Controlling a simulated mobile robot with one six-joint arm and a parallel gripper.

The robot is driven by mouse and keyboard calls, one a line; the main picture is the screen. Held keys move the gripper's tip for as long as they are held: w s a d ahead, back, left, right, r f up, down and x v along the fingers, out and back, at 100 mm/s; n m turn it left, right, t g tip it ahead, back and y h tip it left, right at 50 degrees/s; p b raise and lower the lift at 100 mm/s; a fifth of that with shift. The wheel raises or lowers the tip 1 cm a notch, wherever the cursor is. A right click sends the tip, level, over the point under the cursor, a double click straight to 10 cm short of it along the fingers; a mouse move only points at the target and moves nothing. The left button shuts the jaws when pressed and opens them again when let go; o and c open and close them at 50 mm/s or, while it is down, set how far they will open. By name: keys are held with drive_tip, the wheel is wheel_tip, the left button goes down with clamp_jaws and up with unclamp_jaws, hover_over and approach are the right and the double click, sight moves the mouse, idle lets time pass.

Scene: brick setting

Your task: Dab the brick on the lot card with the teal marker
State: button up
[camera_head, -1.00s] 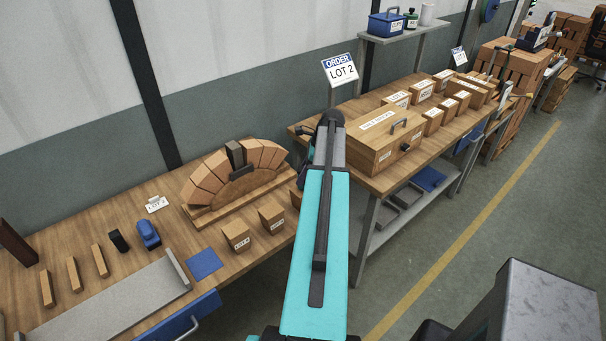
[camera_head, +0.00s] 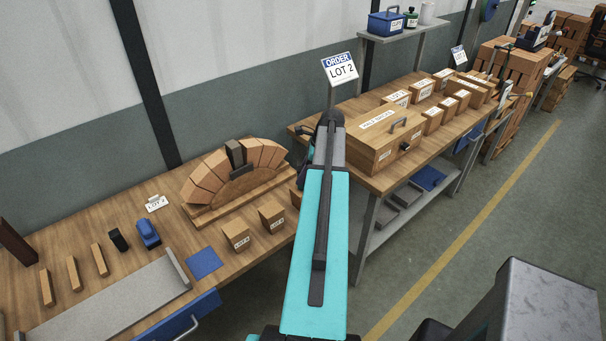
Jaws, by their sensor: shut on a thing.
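An order card (camera_head: 340,70) reading "ORDER LOT 2" stands on a post at the far bench. A small white lot card (camera_head: 157,203) stands on the near bench, left of the brick arch; its number is too small to read surely. Labelled bricks stand at the near bench's front: one brick (camera_head: 237,237), a second brick (camera_head: 272,217) to its right, and a third partly hidden behind my arm. I cannot make out a teal marker. My teal arm link crosses the middle of the view; my gripper is hidden behind it.
A brick arch (camera_head: 236,172) stands on a wooden base. A blue square (camera_head: 204,264), a blue tool (camera_head: 148,233) and thin wooden strips (camera_head: 73,273) lie on the near bench. The far bench holds a wooden box (camera_head: 384,140) and several labelled bricks (camera_head: 433,121).

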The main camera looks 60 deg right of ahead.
drive_tip(key=shift+r+p, duration=0.75)
drive_tip(key=shift+r, duration=2.75)
drive_tip(key=w+a+f+n+g+y+b, duration=0.15)
drive_tip(key=w+a+n+b, duration=0.3)
drive_tip(key=w+a, duration=0.7)
drive_tip(key=w+a+f+n+g+y+b, duration=0.1)
drive_tip(key=w+a+f+n+g+b, duration=0.15)
drive_tip(key=w+a+n, duration=0.9)
drive_tip(key=w+a+f+n+g+b, duration=0.1)
drive_tip(key=a+n+b, duration=0.1)
drive_tip(key=a, duration=1.5)
drive_tip(key=w+a+f+n+g+b, duration=0.1)
drive_tip(key=a+b, duration=0.3)
drive_tip(key=a, duration=1.4)
drive_tip(key=shift+w+a+f+n+g+h+b, duration=0.25)
drive_tip(key=shift+w+f+n+g+h, duration=0.2)
drive_tip(key=shift+n, duration=0.25)
